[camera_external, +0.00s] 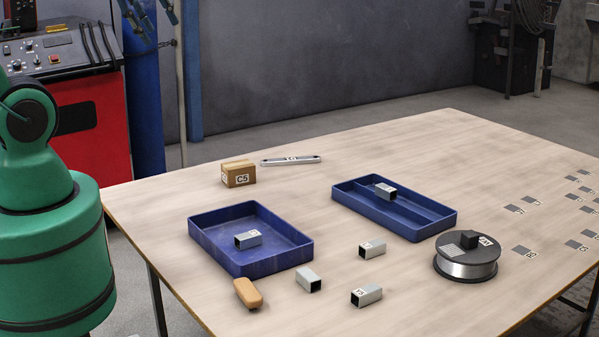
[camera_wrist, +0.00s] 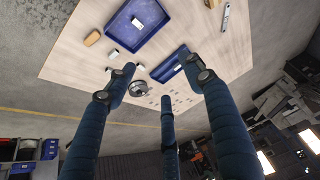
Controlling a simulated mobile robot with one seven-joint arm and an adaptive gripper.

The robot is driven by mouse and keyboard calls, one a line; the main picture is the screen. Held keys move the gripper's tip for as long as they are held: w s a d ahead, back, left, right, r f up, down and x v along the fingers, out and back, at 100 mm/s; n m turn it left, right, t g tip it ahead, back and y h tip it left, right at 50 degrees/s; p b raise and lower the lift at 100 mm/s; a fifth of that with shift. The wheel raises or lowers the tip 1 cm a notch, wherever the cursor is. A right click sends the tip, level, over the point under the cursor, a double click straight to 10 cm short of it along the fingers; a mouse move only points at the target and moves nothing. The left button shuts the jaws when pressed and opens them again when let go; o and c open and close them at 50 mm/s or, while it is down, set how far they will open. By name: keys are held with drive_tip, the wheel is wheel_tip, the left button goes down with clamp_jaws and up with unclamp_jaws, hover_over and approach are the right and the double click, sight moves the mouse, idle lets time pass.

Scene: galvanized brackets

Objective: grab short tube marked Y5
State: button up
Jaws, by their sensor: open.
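Several short square metal tubes show in the external view. One tube (camera_external: 366,295) lies at the front of the table; its label starts with Y, but the digit is too small to read surely. Another labelled tube (camera_external: 372,249) lies behind it, and a tube (camera_external: 308,280) with no readable label lies to the left. One tube (camera_external: 248,239) is in the left blue tray (camera_external: 213,255), and one tube (camera_external: 385,191) is in the right blue tray (camera_external: 440,228). My gripper (camera_wrist: 159,75) is open in the wrist view, fingers spread and empty, high above the table.
A wire spool (camera_external: 466,262) stands at right with a dark block on it. A tan rounded block (camera_external: 248,293) lies by the left tray. A box marked C5 (camera_external: 238,174) and a long metal bar (camera_external: 291,160) lie at the back. The table's right front is mostly clear.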

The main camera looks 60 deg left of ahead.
drive_tip(key=shift+o, duration=0.5)
drive_tip(key=w+d+f+g+p, duration=0.15)
drive_tip(key=w+d+f, duration=0.25)
drive_tip(key=w+d, duration=0.6)
drive_tip(key=w+d+f+g, duration=0.2)
drive_tip(key=w+d+f, duration=0.3)
drive_tip(key=w+d, duration=0.5)
drive_tip(key=w+d+f+g+p, duration=0.1)
drive_tip(key=w+d+f, duration=0.2)
drive_tip(key=d+f, duration=0.7)
drive_tip(key=w+d+f+g, duration=0.1)
drive_tip(key=w+d+f, duration=0.1)
drive_tip(key=d+f, duration=0.9)
wheel_tip(320, 180, down, 7)
drive_tip(key=shift+w+d+f+p, duration=0.1)
drive_tip(key=shift+w+d+p, duration=0.15)
drive_tip(key=shift+w+p, duration=0.15)
drive_tip(key=shift+f, duration=0.1)
